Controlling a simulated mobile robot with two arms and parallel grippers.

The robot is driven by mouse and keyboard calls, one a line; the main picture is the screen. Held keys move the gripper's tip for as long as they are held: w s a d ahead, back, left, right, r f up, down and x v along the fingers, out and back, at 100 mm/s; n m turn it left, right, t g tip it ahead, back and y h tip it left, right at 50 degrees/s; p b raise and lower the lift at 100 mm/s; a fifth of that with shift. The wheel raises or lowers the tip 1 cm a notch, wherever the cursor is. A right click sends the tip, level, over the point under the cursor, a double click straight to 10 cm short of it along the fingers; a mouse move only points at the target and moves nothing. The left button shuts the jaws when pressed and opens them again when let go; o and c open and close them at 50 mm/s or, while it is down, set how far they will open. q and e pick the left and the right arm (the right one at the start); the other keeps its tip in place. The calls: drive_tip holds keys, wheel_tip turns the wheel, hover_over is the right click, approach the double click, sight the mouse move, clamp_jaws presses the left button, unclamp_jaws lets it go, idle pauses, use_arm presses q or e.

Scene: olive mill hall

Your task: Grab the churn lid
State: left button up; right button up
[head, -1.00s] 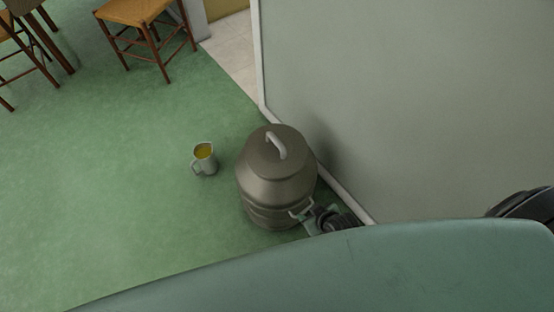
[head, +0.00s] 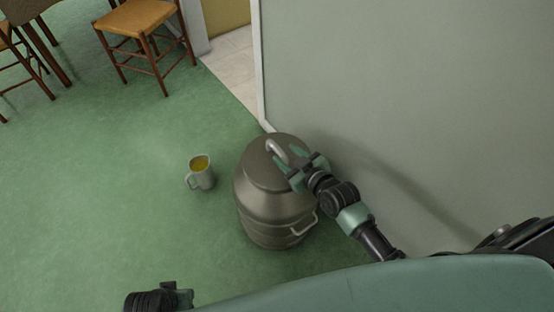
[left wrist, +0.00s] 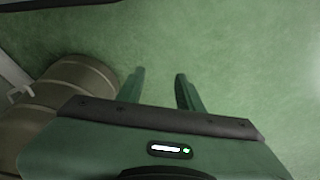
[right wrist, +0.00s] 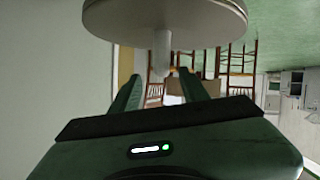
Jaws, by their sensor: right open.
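The churn lid (head: 258,172) is a grey metal disc with a raised bar handle (head: 277,150), on top of the metal churn (head: 268,205). My right gripper (head: 288,157) is open at the right side of the handle. In the right wrist view the lid (right wrist: 165,18) fills the top, and its pale handle (right wrist: 162,52) lies in line with the gap between the open fingers (right wrist: 159,74). Whether they touch it I cannot tell. My left gripper (left wrist: 160,72) is open and empty over the floor; its wrist shows at the bottom left of the head view.
A jug with yellow liquid (head: 201,173) stands on the green floor left of the churn. A wall (head: 400,100) rises close on the churn's right. A stool (head: 140,22) and a table (head: 35,10) stand at the back left.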

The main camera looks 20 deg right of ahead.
sight(277, 150)
drive_tip(key=b+x, duration=0.1)
drive_tip(key=x, duration=0.4)
drive_tip(key=shift+s+a+f+b, duration=0.1)
drive_tip(key=shift+a+f+b, duration=0.05)
drive_tip(key=shift+b, duration=0.15)
drive_tip(key=shift+w+a+f, duration=0.1)
drive_tip(key=shift+w, duration=0.25)
use_arm(q)
drive_tip(key=w+v, duration=0.1)
drive_tip(key=v, duration=0.5)
drive_tip(key=shift+w+r, duration=0.3)
drive_tip(key=shift+w, duration=0.1)
use_arm(e)
clamp_jaws()
